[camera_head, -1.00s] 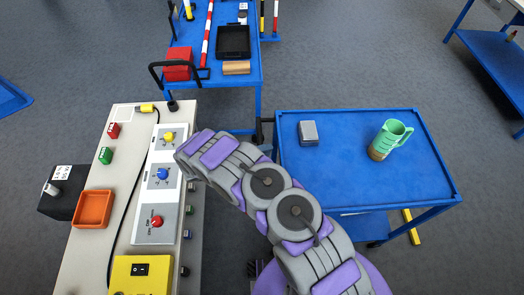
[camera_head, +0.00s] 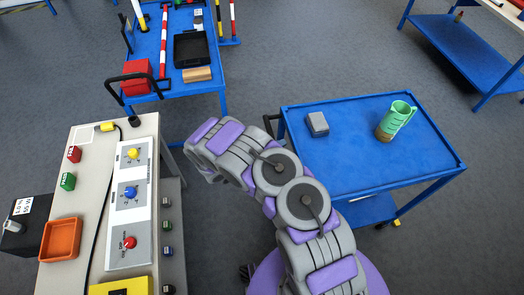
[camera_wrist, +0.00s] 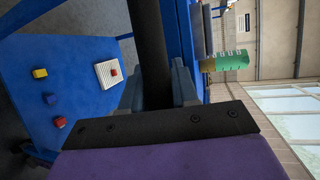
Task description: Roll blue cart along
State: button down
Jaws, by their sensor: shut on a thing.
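In the wrist view, my gripper (camera_wrist: 157,85) is shut around the black handle bar (camera_wrist: 150,40). The mug (camera_wrist: 228,62) also shows there, beyond the cart's blue edge. My gripper is hidden by my arm in the head view.
A long beige bench (camera_head: 84,190) with control knobs stands at the left. Another blue cart (camera_head: 205,87) with striped poles and a black tray stands at the back. A blue table (camera_head: 465,50) is at the upper right. Grey floor (camera_head: 330,60) is open behind the blue cart.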

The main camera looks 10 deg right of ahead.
aim_at(294, 145)
jog(key=d, duration=0.6)
jog(key=shift+s+d+f+b, duration=0.2)
jog(key=shift+d+f+b, duration=0.05)
jog(key=shift+b, duration=0.1)
jog(key=shift+a, duration=0.1)
jog(key=c, duration=0.9)
grip_release()
jog(key=shift+w, duration=0.2)
jog(key=shift+c, duration=0.2)
jog(key=p+v, duration=0.4)
jog(key=v, duration=1.3)
jog(key=shift+a+r, duration=0.2)
jog(key=shift+a, duration=0.15)
